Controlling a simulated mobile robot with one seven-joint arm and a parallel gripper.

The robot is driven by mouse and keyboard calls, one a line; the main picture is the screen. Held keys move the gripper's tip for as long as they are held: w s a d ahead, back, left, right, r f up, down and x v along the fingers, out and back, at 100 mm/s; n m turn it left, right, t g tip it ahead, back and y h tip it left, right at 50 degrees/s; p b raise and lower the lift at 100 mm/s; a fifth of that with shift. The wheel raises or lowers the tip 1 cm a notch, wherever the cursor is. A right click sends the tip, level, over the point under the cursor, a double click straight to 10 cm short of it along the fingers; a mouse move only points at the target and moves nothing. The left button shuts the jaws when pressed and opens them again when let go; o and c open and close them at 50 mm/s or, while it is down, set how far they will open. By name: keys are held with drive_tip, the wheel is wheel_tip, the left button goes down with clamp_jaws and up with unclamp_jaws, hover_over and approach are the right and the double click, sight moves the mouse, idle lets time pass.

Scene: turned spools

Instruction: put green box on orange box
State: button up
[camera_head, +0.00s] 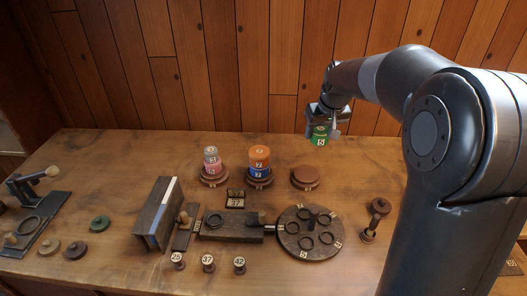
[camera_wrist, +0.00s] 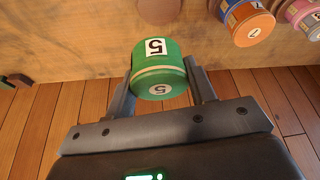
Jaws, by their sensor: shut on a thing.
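The green box (camera_head: 320,138) is a small round canister with a white label reading 5. My gripper (camera_head: 322,128) is shut on it and holds it in the air above the back right of the table. In the wrist view the green box (camera_wrist: 158,52) sits between the two fingers of my gripper (camera_wrist: 160,75). The orange box (camera_head: 259,154) is stacked on a blue box (camera_head: 259,172) on a round wooden stand, lower and left of my gripper. The orange box also shows at the upper right of the wrist view (camera_wrist: 252,32), apart from the green box.
A grey-white box (camera_head: 211,154) on a pink box (camera_head: 213,167) stands left of the orange stack. An empty round stand (camera_head: 305,177) is on its right. In front are a round rack (camera_head: 322,251), a wooden vise-like block (camera_head: 232,232) and several small numbered knobs. A plank wall is behind.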

drive_tip(key=a+r+n+y, duration=0.1)
drive_tip(key=a+r+n, duration=0.3)
drive_tip(key=a, duration=0.3)
hover_over(257, 149)
drive_tip(key=s+d, duration=0.1)
drive_tip(key=f, duration=0.6)
drive_tip(key=shift+s+d+f, duration=0.1)
drive_tip(key=shift+d+f, duration=0.1)
drive_tip(key=shift+f, duration=0.05)
drive_tip(key=shift+a+f, duration=0.35)
drive_tip(key=shift+f+y, duration=0.3)
drive_tip(key=shift+f, duration=1.55)
drive_tip(key=o, duration=1)
drive_tip(key=shift+f, duration=0.15)
drive_tip(key=shift+c, duration=0.2)
